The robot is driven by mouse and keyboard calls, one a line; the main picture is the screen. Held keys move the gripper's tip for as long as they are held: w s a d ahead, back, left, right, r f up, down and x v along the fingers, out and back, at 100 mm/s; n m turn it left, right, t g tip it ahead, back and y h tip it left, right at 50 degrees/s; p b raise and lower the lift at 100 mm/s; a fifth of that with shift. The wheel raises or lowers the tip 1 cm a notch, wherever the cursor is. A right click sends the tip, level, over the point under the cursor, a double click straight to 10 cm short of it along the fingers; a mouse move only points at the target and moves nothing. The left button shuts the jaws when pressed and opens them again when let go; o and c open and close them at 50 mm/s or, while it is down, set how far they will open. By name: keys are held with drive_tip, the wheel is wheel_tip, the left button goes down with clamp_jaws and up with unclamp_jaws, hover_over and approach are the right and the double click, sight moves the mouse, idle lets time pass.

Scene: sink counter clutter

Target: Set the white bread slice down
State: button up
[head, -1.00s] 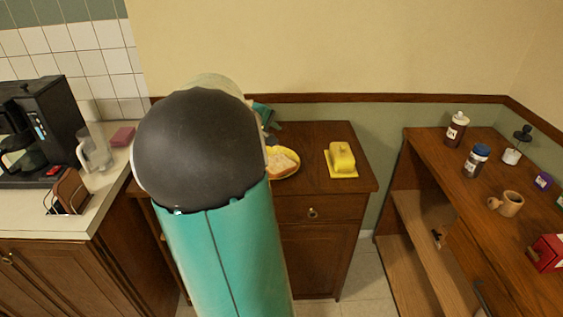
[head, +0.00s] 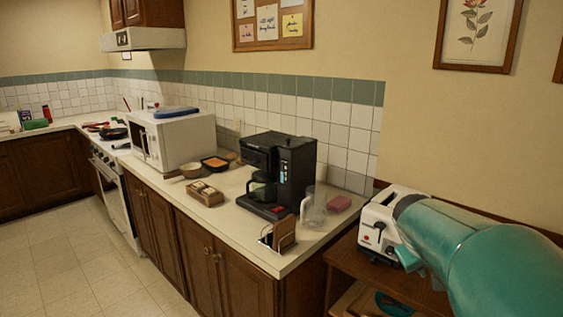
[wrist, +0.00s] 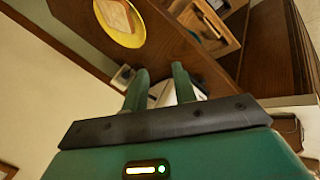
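A bread slice (wrist: 116,14) with a tan crust lies on a yellow plate (wrist: 133,40) at the top left of the wrist view, apart from my fingers. My gripper (wrist: 160,75) has its two green fingers spread, and I see no slice held between them. A pale shape, likely the white toaster, lies beyond and between the fingers, partly hidden by them. In the head view the white toaster (head: 377,224) stands on the wooden cabinet beside my arm. My fingertips are hard to make out there, and the plate is out of that view.
A glass pitcher (head: 314,208), a pink sponge (head: 339,203), a black coffee maker (head: 283,172) and a brown upright holder (head: 282,232) stand on the counter (head: 240,226) left of the toaster. A white microwave (head: 175,137) is farther back. An open wooden compartment (wrist: 215,22) shows in the wrist view.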

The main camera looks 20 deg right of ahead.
drive_tip(key=s+a+n+t+y, duration=0.1)
drive_tip(key=s+a+t+y, duration=0.1)
drive_tip(key=a, duration=1.5)
drive_tip(key=s+a+f+n+t+y, duration=0.1)
drive_tip(key=s+a+y, duration=0.3)
drive_tip(key=a, duration=1.3)
drive_tip(key=shift+f+t+y, duration=0.2)
drive_tip(key=shift+t+y, duration=0.2)
drive_tip(key=shift+s+d, duration=0.1)
